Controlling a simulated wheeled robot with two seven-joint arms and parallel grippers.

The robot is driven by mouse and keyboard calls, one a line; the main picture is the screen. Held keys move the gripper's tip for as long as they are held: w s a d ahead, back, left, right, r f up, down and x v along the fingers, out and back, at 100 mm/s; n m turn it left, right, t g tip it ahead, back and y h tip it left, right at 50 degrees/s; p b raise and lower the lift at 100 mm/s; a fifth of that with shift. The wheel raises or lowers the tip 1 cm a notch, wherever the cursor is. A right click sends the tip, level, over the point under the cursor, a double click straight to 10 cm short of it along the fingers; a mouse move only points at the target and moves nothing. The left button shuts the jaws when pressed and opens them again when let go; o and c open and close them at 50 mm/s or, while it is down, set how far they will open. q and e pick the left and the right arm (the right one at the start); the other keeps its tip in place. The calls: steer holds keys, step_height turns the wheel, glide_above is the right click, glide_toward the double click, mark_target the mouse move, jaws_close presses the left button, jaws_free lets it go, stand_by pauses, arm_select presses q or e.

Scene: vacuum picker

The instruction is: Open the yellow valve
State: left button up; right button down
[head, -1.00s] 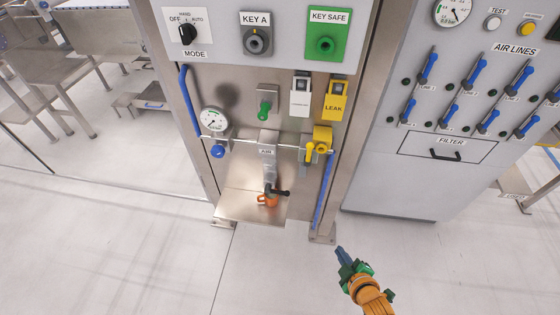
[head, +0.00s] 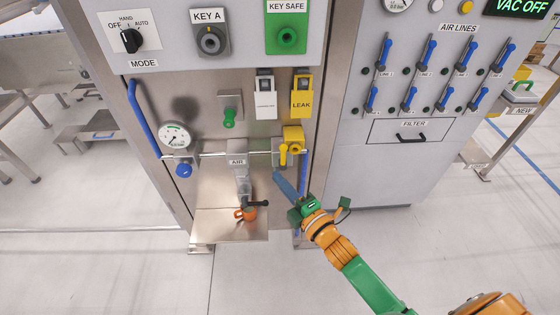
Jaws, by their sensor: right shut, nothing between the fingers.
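The yellow valve (head: 292,140) sits on the horizontal pipe at the right side of the steel panel, below the yellow LEAK tag (head: 302,98). Its yellow lever (head: 283,154) points down. My right gripper (head: 281,178) is just below the valve, in front of the blue hose at the right post. Its fingers look shut with nothing between them, and they point up and left toward the lever. A small gap seems to show between fingertips and lever; depth is hard to tell. My left gripper is out of view.
A blue-handled valve (head: 184,170) and a gauge (head: 174,135) are on the pipe's left end. The AIR fitting (head: 240,175) with an orange part (head: 246,213) hangs above a steel shelf (head: 225,225). The air lines cabinet (head: 420,175) stands right.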

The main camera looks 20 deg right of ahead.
mark_target(282, 161)
steer(key=shift+w+d, duration=0.35)
steer(key=shift+w, duration=0.75)
steer(key=shift+w+d, duration=0.4)
steer(key=shift+w, duration=0.7)
steer(key=shift+w+d, duration=0.35)
steer(key=shift+w, duration=0.75)
steer(key=shift+d+f+m+b, duration=0.1)
steer(key=shift+d+m+b, duration=0.1)
steer(key=shift+m+b, duration=0.25)
